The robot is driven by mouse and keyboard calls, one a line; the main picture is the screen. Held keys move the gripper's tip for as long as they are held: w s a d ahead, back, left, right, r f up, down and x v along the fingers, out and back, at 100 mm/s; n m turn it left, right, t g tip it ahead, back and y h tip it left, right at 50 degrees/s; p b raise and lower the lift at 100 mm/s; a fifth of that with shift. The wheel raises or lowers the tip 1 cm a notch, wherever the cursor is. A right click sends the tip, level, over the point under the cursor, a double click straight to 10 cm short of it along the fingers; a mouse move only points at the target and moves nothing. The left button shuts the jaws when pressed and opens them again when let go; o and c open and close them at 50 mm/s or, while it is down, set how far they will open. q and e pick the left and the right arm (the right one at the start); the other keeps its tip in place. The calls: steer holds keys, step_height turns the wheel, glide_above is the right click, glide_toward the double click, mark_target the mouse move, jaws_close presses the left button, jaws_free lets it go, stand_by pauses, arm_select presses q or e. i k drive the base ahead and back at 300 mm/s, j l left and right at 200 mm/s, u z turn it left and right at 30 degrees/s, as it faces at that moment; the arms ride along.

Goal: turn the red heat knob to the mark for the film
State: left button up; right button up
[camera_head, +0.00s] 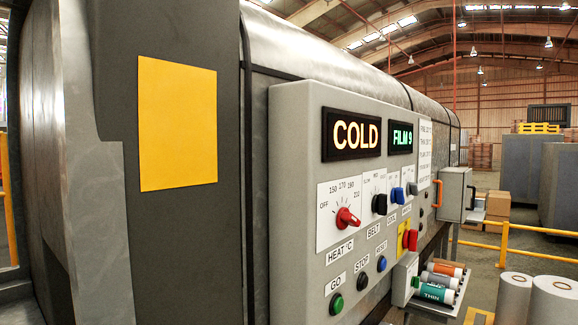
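The red heat knob (346,218) sits on a white dial plate (328,235) labelled "HEAT °C", on the grey control panel (290,160). Its scale reads OFF, 150, 170, 190 and a last mark near 210. I cannot tell clearly which mark the knob points to. A display (351,134) above it reads "COLD" in orange. A white card (425,150) to the right lists films with temperatures, too small to read surely. Neither of my grippers is in view.
Right of the heat knob are a black knob (380,204), a blue knob (398,195) and a red switch on yellow (409,239). Below are green (336,304), black (362,281) and blue (381,263) buttons. Film rolls (436,286) lie on a rack at lower right.

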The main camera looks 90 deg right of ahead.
mark_target(344, 218)
steer(key=k+z, duration=0.15)
steer(key=z, duration=0.35)
steer(key=k+l+z, duration=0.1)
steer(key=z, duration=0.4)
steer(key=l+z, duration=0.25)
steer(key=z, duration=0.25)
steer(key=k+l+z, duration=0.1)
steer(key=z, duration=0.4)
steer(key=l+z, duration=0.35)
steer(key=l, duration=0.5)
steer(key=l+z, duration=0.3)
steer(key=l, duration=1)
steer(key=i, duration=0.05)
